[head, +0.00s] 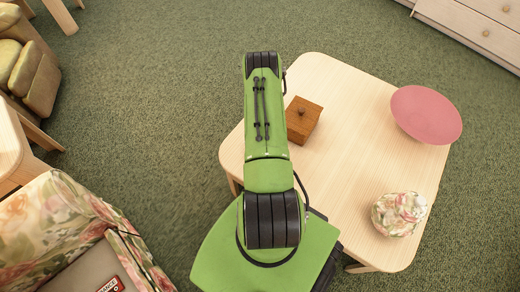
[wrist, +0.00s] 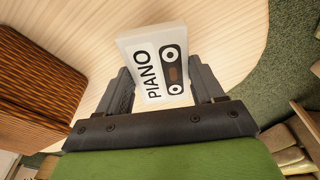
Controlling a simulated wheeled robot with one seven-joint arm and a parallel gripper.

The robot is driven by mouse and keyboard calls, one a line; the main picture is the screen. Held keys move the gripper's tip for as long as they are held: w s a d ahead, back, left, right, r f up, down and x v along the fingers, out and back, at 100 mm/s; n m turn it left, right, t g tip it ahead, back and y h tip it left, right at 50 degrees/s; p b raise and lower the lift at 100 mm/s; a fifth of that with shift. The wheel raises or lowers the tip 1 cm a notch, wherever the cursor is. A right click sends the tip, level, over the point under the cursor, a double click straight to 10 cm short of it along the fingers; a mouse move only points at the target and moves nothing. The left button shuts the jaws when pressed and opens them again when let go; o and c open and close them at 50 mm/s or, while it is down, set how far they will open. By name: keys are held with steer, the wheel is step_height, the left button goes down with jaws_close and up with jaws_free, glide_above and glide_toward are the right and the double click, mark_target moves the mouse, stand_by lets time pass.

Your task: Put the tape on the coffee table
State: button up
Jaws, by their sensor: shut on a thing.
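The tape (wrist: 152,58) is a white case with the word PIANO and a black cassette drawing, seen in the wrist view. My gripper (wrist: 164,82) is shut on it, with one finger on each side. The coffee table (head: 340,170) is light wood with rounded corners, under my arm in the head view. Its top (wrist: 200,20) also shows behind the tape in the wrist view. I cannot tell whether the tape touches the top. My gripper and the tape are hidden behind my arm in the head view.
On the table are a brown wooden box (head: 303,118), a pink plate (head: 426,114) and a floral round pot (head: 399,213). The box (wrist: 40,85) stands left of my gripper in the wrist view. A floral armchair (head: 65,225) is at lower left. The table's middle is bare.

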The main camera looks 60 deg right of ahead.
step_height(320, 180, down, 3)
steer(key=shift+f+b, duration=0.1)
steer(key=shift+b, duration=0.45)
steer(key=o, duration=1.1)
steer(key=shift+c, duration=0.2)
